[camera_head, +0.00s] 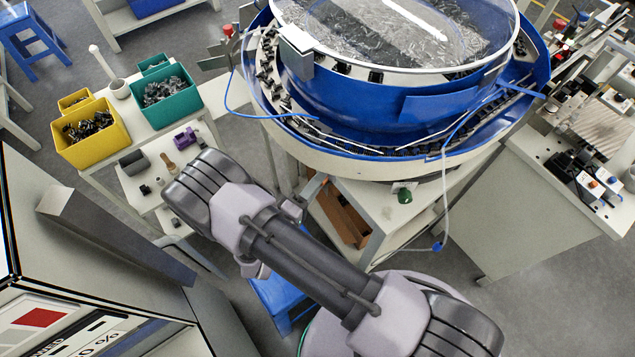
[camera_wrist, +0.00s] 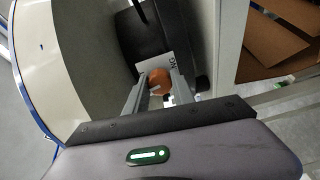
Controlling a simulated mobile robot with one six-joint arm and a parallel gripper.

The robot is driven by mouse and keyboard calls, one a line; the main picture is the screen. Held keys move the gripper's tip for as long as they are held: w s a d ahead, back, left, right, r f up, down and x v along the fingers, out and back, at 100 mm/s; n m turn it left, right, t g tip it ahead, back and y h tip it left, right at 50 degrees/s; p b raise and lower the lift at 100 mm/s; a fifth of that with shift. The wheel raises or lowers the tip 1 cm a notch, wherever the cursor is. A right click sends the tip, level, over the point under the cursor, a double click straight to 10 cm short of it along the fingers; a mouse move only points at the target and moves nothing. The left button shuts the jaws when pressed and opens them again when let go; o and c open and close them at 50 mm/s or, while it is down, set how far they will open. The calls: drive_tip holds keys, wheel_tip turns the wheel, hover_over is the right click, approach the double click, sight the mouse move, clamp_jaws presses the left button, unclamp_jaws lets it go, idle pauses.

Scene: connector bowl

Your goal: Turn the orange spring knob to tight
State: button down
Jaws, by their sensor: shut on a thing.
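The orange spring knob (camera_wrist: 159,80) shows in the wrist view, round and small, at the far end of my gripper (camera_wrist: 156,88). The two grey fingers stand on either side of the knob and are shut on it. In the head view the knob and the fingers are hidden behind my arm and the bowl machine.
The blue bowl feeder (camera_head: 400,115) with a clear cover stands above the cream base. A shelf with brown cardboard (camera_wrist: 275,45) is at the right in the wrist view. Yellow (camera_head: 90,135) and teal (camera_head: 168,98) bins stand on a bench at left. A control cabinet (camera_head: 75,225) stands at lower left.

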drive_tip(key=shift+m, duration=0.8)
drive_tip(key=c, duration=1.1)
unclamp_jaws()
drive_tip(key=shift+o, duration=0.2)
drive_tip(key=shift+s+a, duration=0.1)
drive_tip(key=p+v, duration=0.2)
drive_tip(key=v, duration=1.5)
